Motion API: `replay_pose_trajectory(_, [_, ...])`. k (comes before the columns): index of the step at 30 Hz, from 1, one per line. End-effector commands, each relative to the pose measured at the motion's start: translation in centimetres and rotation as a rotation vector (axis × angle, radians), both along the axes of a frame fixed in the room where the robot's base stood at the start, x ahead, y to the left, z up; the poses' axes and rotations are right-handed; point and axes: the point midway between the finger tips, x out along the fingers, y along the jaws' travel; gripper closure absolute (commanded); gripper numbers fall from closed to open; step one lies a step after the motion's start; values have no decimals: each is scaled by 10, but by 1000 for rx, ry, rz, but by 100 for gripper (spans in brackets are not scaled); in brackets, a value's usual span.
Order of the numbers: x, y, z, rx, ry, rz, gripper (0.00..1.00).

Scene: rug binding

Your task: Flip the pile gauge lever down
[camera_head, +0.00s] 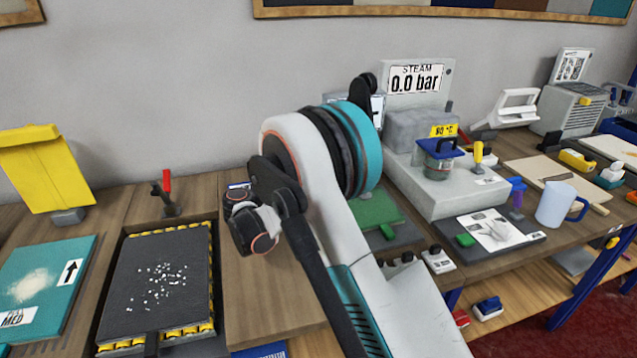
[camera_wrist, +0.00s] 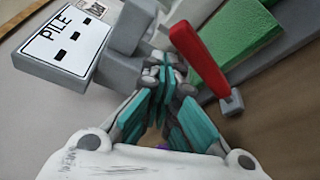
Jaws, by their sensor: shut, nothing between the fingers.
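The pile gauge shows in the wrist view as a grey body with a white display plate (camera_wrist: 66,42) marked "PILE" with dashes. Its red lever (camera_wrist: 200,60) runs slanting from upper middle down to the right, ending by a small grey block (camera_wrist: 232,103). Whether it stands up or lies down is hard to tell from this angle. My gripper (camera_wrist: 163,75) is shut and empty, its fingertips just below and left of the lever's upper end; contact cannot be told. In the head view my arm hides the gripper and most of the gauge.
A green pad (camera_wrist: 232,30) on a grey base lies beside the lever; it also shows in the head view (camera_head: 376,210). The steam unit (camera_head: 440,185), reading 0.0 bar, stands right of my arm.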

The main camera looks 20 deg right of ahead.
Motion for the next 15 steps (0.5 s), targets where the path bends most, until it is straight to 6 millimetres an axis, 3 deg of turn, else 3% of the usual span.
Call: replay_pose_trajectory(15, [-15, -1, -2, 1, 1, -3, 100])
